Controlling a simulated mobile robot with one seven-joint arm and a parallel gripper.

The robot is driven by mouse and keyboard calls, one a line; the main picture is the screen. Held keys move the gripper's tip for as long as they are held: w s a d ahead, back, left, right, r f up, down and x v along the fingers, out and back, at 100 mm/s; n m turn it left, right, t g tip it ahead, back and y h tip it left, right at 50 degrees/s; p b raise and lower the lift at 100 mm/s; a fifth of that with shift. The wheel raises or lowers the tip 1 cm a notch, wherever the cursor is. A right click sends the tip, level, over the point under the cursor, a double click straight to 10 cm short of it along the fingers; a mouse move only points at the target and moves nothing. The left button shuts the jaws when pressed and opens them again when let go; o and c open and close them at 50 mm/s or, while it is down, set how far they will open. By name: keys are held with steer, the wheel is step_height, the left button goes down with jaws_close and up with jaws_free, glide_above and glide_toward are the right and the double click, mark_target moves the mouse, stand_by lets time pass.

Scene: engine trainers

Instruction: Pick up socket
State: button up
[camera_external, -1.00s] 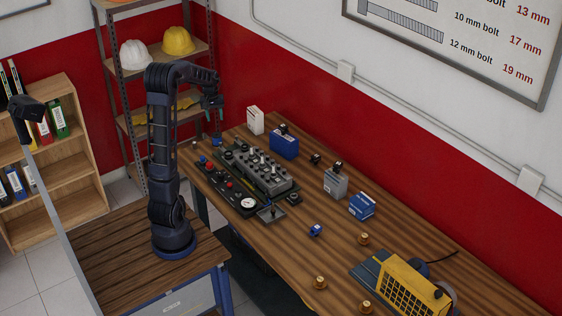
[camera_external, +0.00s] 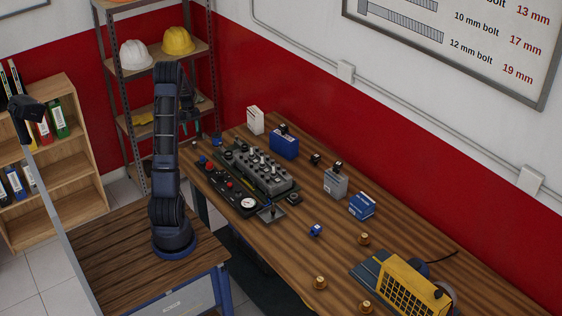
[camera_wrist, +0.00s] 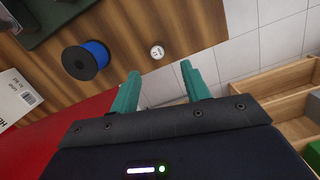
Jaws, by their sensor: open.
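I cannot tell for sure which thing is the socket. A small round pale metal piece (camera_wrist: 157,51) with dark marks on its top stands near the table edge in the wrist view, just beyond the fingertips; it may be a socket. My gripper (camera_wrist: 160,82) has two teal fingers spread apart with nothing between them. In the external view my gripper is partly hidden by my arm, high near the table's far left end. Small dark blocks sit on the blue box (camera_external: 284,148), on the grey box (camera_external: 335,184) and on the table (camera_external: 315,159).
A blue-wound spool (camera_wrist: 85,61) stands beside the round piece. A grey engine block (camera_external: 262,172) lies along the table (camera_external: 285,222). A small blue piece (camera_external: 316,230), brass pieces (camera_external: 364,238) and a yellow-cased machine (camera_external: 412,283) are nearer. A rack (camera_external: 150,90) stands beyond the table's left end.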

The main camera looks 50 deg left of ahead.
mark_target(194, 143)
steer(key=shift+d+f, duration=0.2)
steer(key=shift+f, duration=1.25)
steer(key=shift+d+f, duration=0.25)
steer(key=shift+f, duration=1.2)
steer(key=shift+d+f, duration=0.2)
steer(key=shift+f, duration=1.25)
jaws_close()
